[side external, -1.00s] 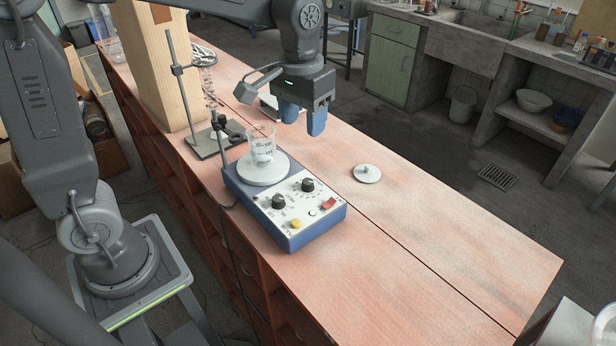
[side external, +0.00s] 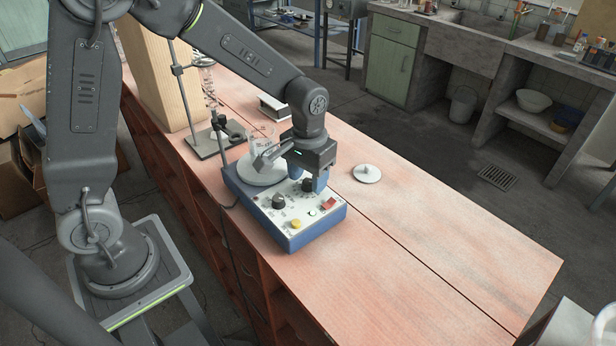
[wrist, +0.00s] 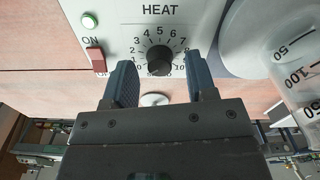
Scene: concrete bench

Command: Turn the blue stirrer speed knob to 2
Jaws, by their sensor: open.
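The blue stirrer hotplate (side external: 322,226) stands on the bench with a white panel. A black knob (side external: 278,202) is at the panel's left; its label is too small to read. A second black knob (side external: 308,186) lies under my gripper (side external: 309,181). In the wrist view this knob (wrist: 159,58) is marked HEAT, with a numbered dial around it. My gripper (wrist: 161,75) is open, its blue fingers on either side of the HEAT knob. I cannot tell whether they touch it. The other knob is not in the wrist view.
A glass beaker (side external: 262,139) stands on the white round plate (side external: 254,176), close behind my gripper. A red switch (side external: 329,203), green light (side external: 313,212) and yellow button (side external: 295,223) share the panel. A white lid (side external: 367,174) lies right; the near bench is clear.

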